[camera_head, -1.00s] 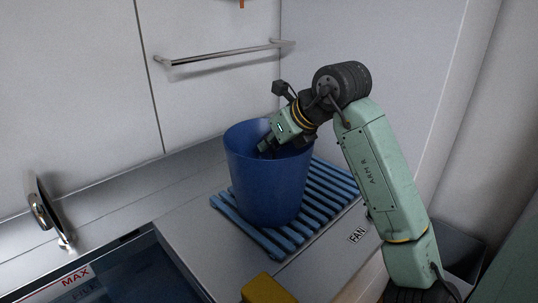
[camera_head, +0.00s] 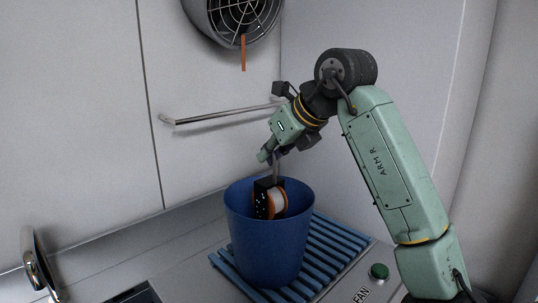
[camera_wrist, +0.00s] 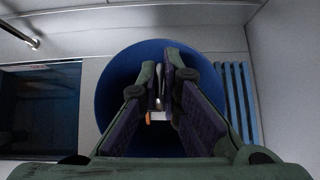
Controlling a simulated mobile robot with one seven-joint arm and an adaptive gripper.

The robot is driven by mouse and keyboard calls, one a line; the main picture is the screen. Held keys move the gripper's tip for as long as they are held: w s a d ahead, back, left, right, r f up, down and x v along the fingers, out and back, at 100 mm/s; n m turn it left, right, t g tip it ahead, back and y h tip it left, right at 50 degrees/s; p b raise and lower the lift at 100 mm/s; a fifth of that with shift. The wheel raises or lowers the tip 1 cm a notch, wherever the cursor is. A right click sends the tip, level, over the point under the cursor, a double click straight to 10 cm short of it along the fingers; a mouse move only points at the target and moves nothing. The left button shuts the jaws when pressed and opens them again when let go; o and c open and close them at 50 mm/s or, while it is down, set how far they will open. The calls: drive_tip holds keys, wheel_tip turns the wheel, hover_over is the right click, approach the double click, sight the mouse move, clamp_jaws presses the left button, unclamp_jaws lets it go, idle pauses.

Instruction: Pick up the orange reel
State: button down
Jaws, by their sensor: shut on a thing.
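The orange reel (camera_head: 271,203) has orange rims, a pale wound middle and a black side piece with a thin grey stem above. My gripper (camera_head: 275,157) is above the bin and shut on the reel's stem. In the wrist view, my gripper's fingers (camera_wrist: 165,75) close on a narrow grey part, with a bit of the orange reel (camera_wrist: 157,116) below. The fingers hide most of the reel there.
The bin stands on a blue slatted mat (camera_head: 325,240) on the grey counter. A metal rail (camera_head: 220,114) runs along the wall behind, with a round fan (camera_head: 232,18) above it. A green button (camera_head: 379,271) is at right front, and a tap (camera_head: 36,265) at left.

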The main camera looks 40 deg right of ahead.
drive_tip(key=shift+r+p, duration=1.65)
drive_tip(key=shift+r, duration=0.4)
drive_tip(key=shift+r+b, duration=0.3)
drive_tip(key=shift+r, duration=1.65)
drive_tip(key=shift+r, duration=2.05)
